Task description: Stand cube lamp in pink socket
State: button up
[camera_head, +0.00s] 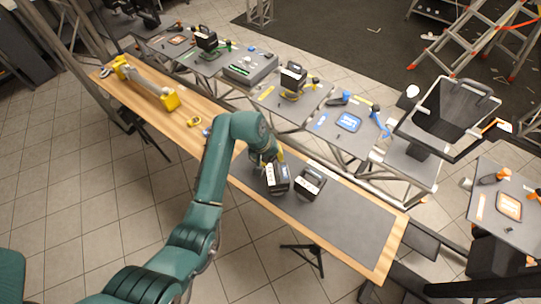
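Two black box-shaped things, which may be cube lamps, are at the right half of the wooden bench. The left box (277,178) has a pale panel and sits right at my gripper. The right box (310,184) has a handle on top and stands on the dark mat. My gripper (270,162) is at the upper edge of the left box. The arm and the small scale hide its fingers, so I cannot tell whether they hold the box. I cannot make out a pink socket in this view.
The wooden bench (392,244) carries a dark mat (350,228), bare toward its right end. A yellow-and-grey tool (150,84) and a small yellow thing (194,122) lie further left. Behind are truss-borne tables with similar black boxes (293,78) and a grey case (250,67).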

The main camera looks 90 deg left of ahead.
jog(key=shift+v, duration=0.9)
